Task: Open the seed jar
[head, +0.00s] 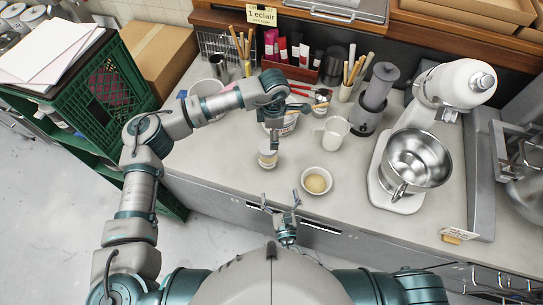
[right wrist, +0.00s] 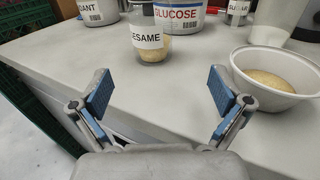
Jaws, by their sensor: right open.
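The seed jar (head: 268,160) is a small clear jar with pale contents, upright near the counter's front edge. In the right wrist view the jar (right wrist: 151,46) shows a white label reading "ESAME", its first letter cut or hidden; its top is out of frame. My left gripper (head: 275,146) points down at the top of the jar. Its fingers are small and dark there, so I cannot tell whether they touch the lid or grip it. My right gripper (head: 281,207) is open and empty, in front of the counter edge, with the jar ahead between its fingers in the wrist view.
A white bowl (head: 317,192) with tan contents stands right of the jar. The glucose tub (right wrist: 180,17) is behind the jar. A white jug (head: 333,134), a grinder (head: 376,90) and a stand mixer (head: 420,165) stand further right. A green crate (head: 100,85) is at left.

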